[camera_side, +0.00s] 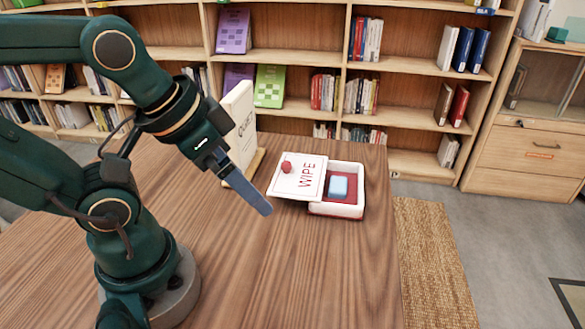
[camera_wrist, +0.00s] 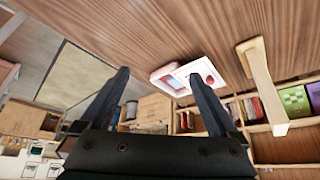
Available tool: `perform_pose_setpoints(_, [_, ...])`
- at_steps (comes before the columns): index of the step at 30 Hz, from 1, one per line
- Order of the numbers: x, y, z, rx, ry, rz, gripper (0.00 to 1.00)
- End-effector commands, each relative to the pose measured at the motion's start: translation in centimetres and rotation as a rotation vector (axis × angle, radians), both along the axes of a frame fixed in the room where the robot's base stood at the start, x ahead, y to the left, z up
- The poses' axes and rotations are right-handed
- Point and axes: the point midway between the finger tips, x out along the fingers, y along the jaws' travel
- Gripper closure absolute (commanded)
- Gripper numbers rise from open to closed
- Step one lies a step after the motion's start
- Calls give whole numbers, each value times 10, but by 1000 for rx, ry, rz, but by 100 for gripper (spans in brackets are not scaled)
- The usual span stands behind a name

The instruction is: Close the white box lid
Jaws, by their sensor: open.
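The white box (camera_side: 345,208) stands on the wooden table (camera_side: 300,265) in the side view. Its inside is red and a light blue block (camera_side: 338,187) lies in it. The white lid (camera_side: 298,177), marked WIPE and with a red knob (camera_side: 287,167), is slid to the left, leaving the right part of the box open. The lid also shows in the wrist view (camera_wrist: 196,74), with a little of the box (camera_wrist: 168,80) beside it. My gripper (camera_side: 265,209) is left of the box and apart from it. In the wrist view its two fingers (camera_wrist: 163,78) are spread and empty.
An upright white sign (camera_side: 239,125) on a wooden foot stands on the table behind my gripper, left of the lid. Bookshelves (camera_side: 400,75) stand behind the table. The table's front and middle are clear. Its right edge borders a woven mat (camera_side: 435,260) on the floor.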

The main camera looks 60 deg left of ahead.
Motion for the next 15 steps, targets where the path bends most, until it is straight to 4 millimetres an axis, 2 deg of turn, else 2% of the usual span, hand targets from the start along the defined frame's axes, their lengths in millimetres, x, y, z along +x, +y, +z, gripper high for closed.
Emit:
perform_pose_setpoints(1, [0, 0, 0, -2, 0, 4, 27])
perform_pose_setpoints(5, [-5, -1, -1, -40, 25, 70, 76])
perform_pose_setpoints(6, [-4, -1, 4, -67, 22, 112, 92])
perform_pose_setpoints(7, [-2, -2, 11, -90, 18, 148, 100])
perform_pose_setpoints(11, [11, -3, 37, -197, 47, 334, 100])
perform_pose_setpoints(15, [34, 4, 60, -303, 105, 570, 100])
